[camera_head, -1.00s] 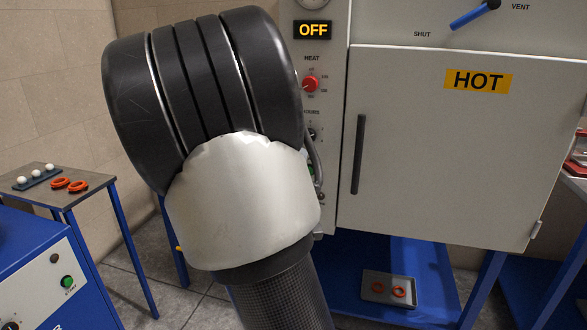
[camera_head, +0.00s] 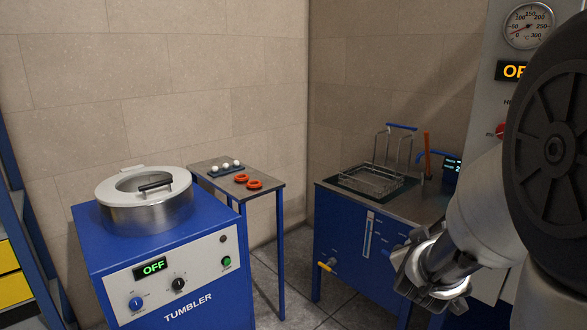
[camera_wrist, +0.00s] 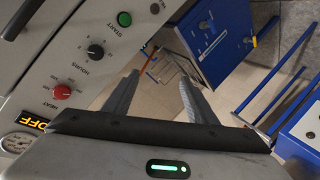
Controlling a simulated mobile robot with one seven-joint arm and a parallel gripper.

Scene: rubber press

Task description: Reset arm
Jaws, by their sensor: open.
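My gripper shows in the wrist view (camera_wrist: 158,97) with its two grey fingers spread apart and nothing between them. In the head view, my arm fills the right side, and part of its wrist end hangs low in front of the oven panel and beside the blue bath unit. The fingertips cannot be made out clearly there. In the wrist view, the oven's control panel (camera_wrist: 70,65) lies left of the fingers, with a red HEAT knob, a black HOURS knob and a green START button. Its display reads OFF.
A blue tumbler (camera_head: 170,268) reading OFF stands at the left. A small table (camera_head: 262,196) bears orange rings (camera_head: 255,184) and white balls on a blue strip. The blue bath unit (camera_head: 345,235) bears a wire basket (camera_head: 372,178). Open floor (camera_head: 300,285) lies between tumbler and bath.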

